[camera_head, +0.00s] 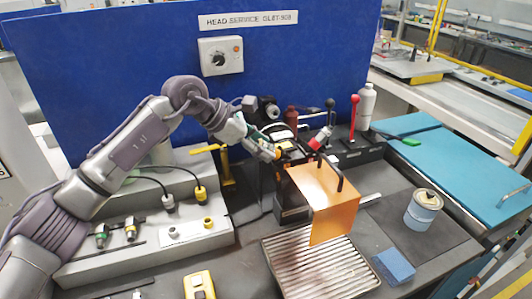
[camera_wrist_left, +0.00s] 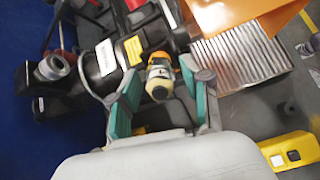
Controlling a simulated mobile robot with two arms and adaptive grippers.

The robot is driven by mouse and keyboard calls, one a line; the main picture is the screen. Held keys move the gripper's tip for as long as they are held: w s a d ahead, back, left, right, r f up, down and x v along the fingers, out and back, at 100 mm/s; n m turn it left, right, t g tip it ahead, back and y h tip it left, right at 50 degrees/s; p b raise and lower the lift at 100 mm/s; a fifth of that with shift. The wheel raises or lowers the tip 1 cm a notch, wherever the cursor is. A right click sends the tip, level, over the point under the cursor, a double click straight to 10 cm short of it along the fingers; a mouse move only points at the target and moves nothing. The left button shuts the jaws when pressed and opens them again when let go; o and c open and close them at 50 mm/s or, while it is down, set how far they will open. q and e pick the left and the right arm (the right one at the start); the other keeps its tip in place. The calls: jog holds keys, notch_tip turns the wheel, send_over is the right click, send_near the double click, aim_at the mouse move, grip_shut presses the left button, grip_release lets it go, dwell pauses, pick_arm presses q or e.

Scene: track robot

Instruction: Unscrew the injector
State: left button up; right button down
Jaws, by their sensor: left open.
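A small injector (camera_wrist_left: 160,75) with a pale rounded end, a dark band and an orange collar shows in the left wrist view. It sits at the side of a black machine head (camera_wrist_left: 103,68). My left gripper (camera_wrist_left: 158,98) is open, with one teal-padded finger on each side of the injector; I cannot tell whether either finger touches it. In the head view my left gripper (camera_head: 268,146) is at the machine head (camera_head: 262,112), and the arm hides part of it. My right gripper is in neither view.
An orange guard plate (camera_head: 325,203) stands right of the gripper, above a ribbed metal tray (camera_head: 318,265). A grey stepped fixture (camera_head: 150,246) holds connectors at the left. A blue panel (camera_head: 120,70) closes the back.

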pick_arm(q)
jog(key=m+b, duration=0.2)
jog(key=m, duration=0.1)
jog(key=shift+f, duration=0.15)
jog(key=m+b, duration=0.2)
jog(key=m, duration=0.1)
jog(key=m+b, duration=0.2)
jog(key=shift+m, duration=1)
jog(key=shift+r, duration=0.2)
jog(key=shift+f+m+b, duration=0.2)
jog(key=shift+m+b, duration=0.5)
jog(key=shift+m, duration=0.3)
jog(key=m+b, duration=0.1)
jog(key=m, duration=0.3)
jog(key=shift+m, duration=0.3)
jog(key=m+b, duration=0.1)
jog(key=m, duration=0.4)
jog(key=shift+r, duration=0.15)
